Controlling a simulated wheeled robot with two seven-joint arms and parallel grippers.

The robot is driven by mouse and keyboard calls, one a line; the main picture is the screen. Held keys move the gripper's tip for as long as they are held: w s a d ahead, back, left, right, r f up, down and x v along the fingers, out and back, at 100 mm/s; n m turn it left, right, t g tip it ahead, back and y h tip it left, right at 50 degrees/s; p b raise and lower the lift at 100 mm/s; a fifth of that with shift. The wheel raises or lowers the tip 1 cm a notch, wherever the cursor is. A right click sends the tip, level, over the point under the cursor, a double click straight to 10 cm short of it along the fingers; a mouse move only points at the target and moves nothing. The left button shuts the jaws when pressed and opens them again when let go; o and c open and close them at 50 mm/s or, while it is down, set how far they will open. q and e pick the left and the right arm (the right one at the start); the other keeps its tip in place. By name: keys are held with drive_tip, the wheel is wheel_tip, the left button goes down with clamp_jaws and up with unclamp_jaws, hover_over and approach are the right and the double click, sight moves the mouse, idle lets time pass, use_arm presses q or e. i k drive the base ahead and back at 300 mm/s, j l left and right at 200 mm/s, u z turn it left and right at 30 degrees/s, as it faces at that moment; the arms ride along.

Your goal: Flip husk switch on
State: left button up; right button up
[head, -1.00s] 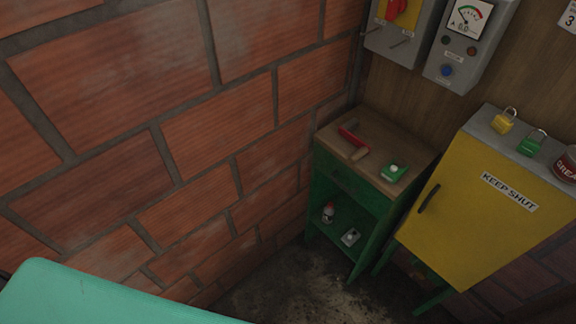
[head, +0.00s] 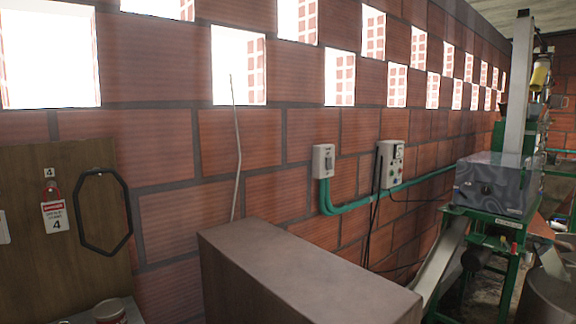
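A small pale switch box (head: 323,161) with a dark switch is mounted on the brick wall near the middle of the head view. A larger pale control box (head: 391,163) with several dark knobs or buttons is mounted to its right. Labels on both are too small to read, so I cannot tell which is the husk switch or how it is set. Neither of my grippers is in view.
A large grey-brown box (head: 300,268) stands in front of the wall below the switches. Green conduit (head: 345,209) and dark cables run along the wall. A machine on a green frame (head: 495,185) stands right. A wooden board (head: 30,165) with a danger tag (head: 54,214) hangs left.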

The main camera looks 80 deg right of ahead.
sight(329, 167)
drive_tip(key=z, duration=2.65)
